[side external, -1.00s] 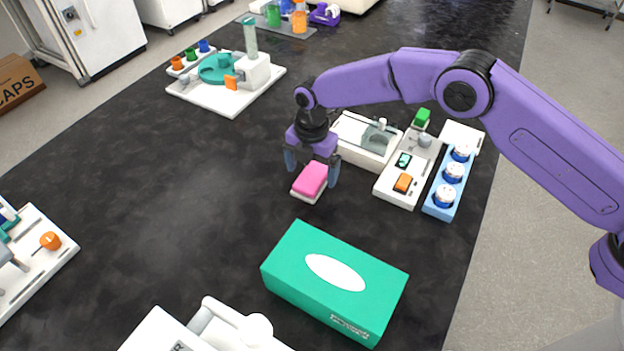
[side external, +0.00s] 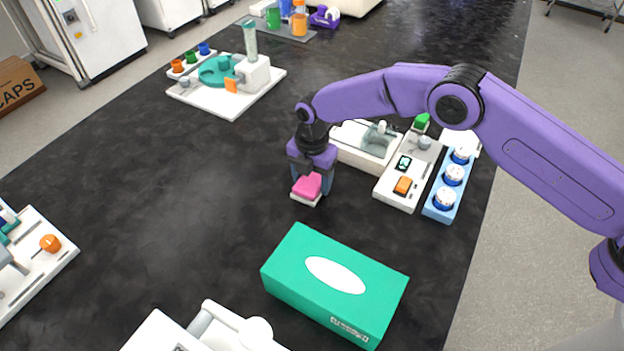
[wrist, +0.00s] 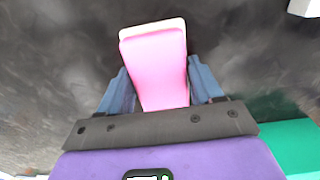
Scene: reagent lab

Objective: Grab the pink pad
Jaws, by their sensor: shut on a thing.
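The pink pad (side external: 307,185) has a pale base and is on or just above the black bench near the middle of the side view. My gripper (side external: 311,188) is down over it, with its blue fingers on either side. In the wrist view the pad (wrist: 156,62) sits between the two fingers of my gripper (wrist: 160,90), which is shut on it. The pad's near end is hidden by the gripper body. I cannot tell whether the pad's base touches the bench.
A green tissue box (side external: 335,283) stands in front and to the right. A white sink-like unit (side external: 364,146), a control panel (side external: 407,174) and a blue rack with jars (side external: 451,186) stand to the right. The bench to the left (side external: 180,190) is clear.

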